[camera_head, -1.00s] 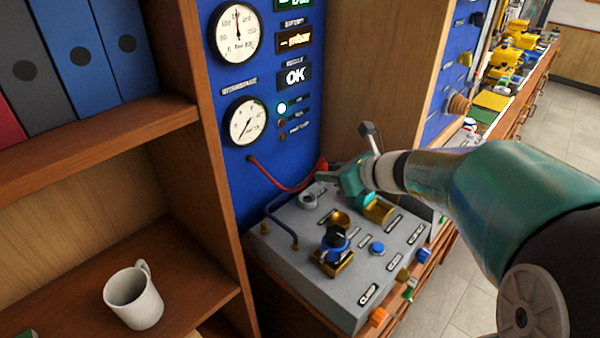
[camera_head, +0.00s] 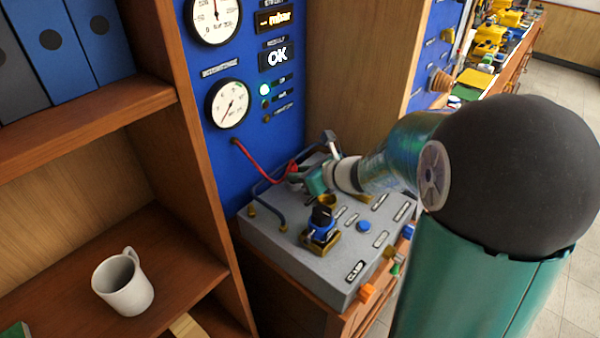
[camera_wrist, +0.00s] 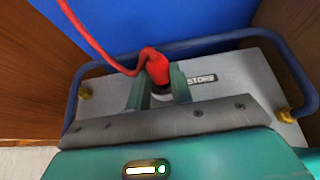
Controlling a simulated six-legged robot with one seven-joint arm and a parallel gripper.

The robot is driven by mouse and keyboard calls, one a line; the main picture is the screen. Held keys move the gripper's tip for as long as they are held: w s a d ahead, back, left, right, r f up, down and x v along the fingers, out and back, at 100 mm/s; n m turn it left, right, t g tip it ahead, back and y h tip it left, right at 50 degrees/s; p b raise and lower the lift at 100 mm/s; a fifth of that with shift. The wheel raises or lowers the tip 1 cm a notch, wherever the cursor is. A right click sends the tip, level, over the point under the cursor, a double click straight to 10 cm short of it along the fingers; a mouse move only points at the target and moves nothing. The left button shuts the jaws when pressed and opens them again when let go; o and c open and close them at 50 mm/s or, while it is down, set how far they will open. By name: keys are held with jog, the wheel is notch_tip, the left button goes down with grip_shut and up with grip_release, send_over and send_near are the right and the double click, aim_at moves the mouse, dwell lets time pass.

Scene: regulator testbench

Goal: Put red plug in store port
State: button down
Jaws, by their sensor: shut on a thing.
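The red plug (camera_wrist: 156,68) with its red hose is between the two fingers of my gripper (camera_wrist: 159,84) in the wrist view. My gripper is shut on it. In the head view, the red plug (camera_head: 292,168) is at the back of the grey bench box (camera_head: 280,235), with my gripper (camera_head: 299,180) beside it. The STORE label (camera_wrist: 201,79) is just right of the plug. A pale ring, apparently the store port (camera_wrist: 162,97), shows below the plug between the fingers. It is mostly hidden, and I cannot tell whether the plug is seated in it.
A blue bent handle (camera_wrist: 90,88) runs around the box's back. A brass cup (camera_head: 327,201) and a black-and-blue knob (camera_head: 322,218) stand in front of my gripper. A blue gauge panel (camera_head: 207,130) rises behind. A white mug (camera_head: 124,285) stands on the left shelf.

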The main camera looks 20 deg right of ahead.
jog(key=shift+f, duration=0.2)
jog(key=c, duration=1.2)
grip_release()
jog(key=shift+c, duration=0.2)
jog(key=shift+r, duration=0.1)
jog(key=shift+r, duration=0.25)
jog(key=v, duration=1.2)
jog(key=shift+f, duration=0.1)
